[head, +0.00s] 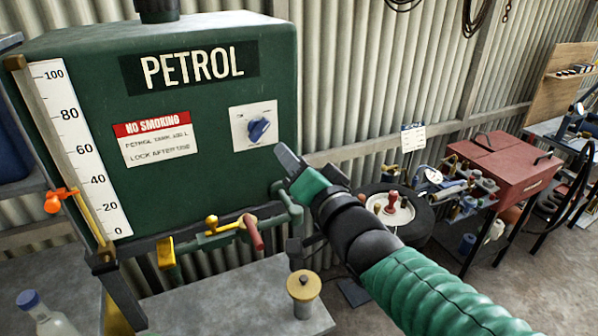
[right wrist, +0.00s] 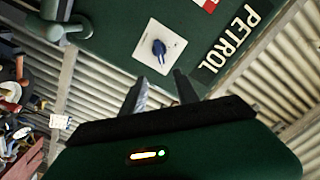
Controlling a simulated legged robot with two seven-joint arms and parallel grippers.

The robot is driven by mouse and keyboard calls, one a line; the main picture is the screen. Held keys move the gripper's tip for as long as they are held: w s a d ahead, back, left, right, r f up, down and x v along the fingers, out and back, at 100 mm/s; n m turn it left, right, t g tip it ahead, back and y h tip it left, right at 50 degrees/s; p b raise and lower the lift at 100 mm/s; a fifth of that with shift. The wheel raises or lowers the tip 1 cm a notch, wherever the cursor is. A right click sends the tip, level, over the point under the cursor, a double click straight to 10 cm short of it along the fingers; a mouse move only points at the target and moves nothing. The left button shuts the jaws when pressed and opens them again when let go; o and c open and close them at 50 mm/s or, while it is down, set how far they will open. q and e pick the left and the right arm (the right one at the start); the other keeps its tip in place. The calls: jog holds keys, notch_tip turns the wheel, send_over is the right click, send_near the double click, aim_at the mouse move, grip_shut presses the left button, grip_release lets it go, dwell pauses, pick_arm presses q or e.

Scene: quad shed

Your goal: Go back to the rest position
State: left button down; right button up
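My right gripper (head: 286,160) is raised in front of the green petrol tank (head: 90,200), just below and right of the blue rotary switch (head: 258,129). In the right wrist view its two fingers (right wrist: 160,80) stand apart with nothing between them. The switch also shows in that view (right wrist: 158,47), beyond the fingertips on its white plate, and a gap shows between it and them. My left gripper does not show in either view.
A pipe with a red-handled tap (head: 253,232) runs below the tank. A brass-topped jar (head: 303,285) stands on the grey bench (head: 230,290). A bottle (head: 45,315) is at lower left. A tyre (head: 415,222) and a red toolbox (head: 505,165) are at right.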

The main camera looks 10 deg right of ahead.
jog(key=shift+v, duration=1.2)
jog(key=shift+f, duration=0.1)
jog(key=s+d+f+n+g+h, duration=0.1)
jog(key=d+f+g+h, duration=0.2)
jog(key=f, duration=0.7)
jog(key=s+d+f+n+g+h, duration=0.1)
jog(key=d+f+g, duration=0.3)
jog(key=f, duration=0.6)
jog(key=s+d+f+n+g, duration=0.1)
jog(key=s+d+f+g, duration=0.2)
jog(key=s+f, duration=0.5)
jog(key=s+d+f+n+g+h, duration=0.1)
jog(key=s+d+f+n+g, duration=0.1)
jog(key=s+f, duration=0.7)
jog(key=d+f+g, duration=0.1)
jog(key=f+g, duration=0.1)
jog(key=shift+n+g+h, duration=0.3)
jog(key=shift+d, duration=0.15)
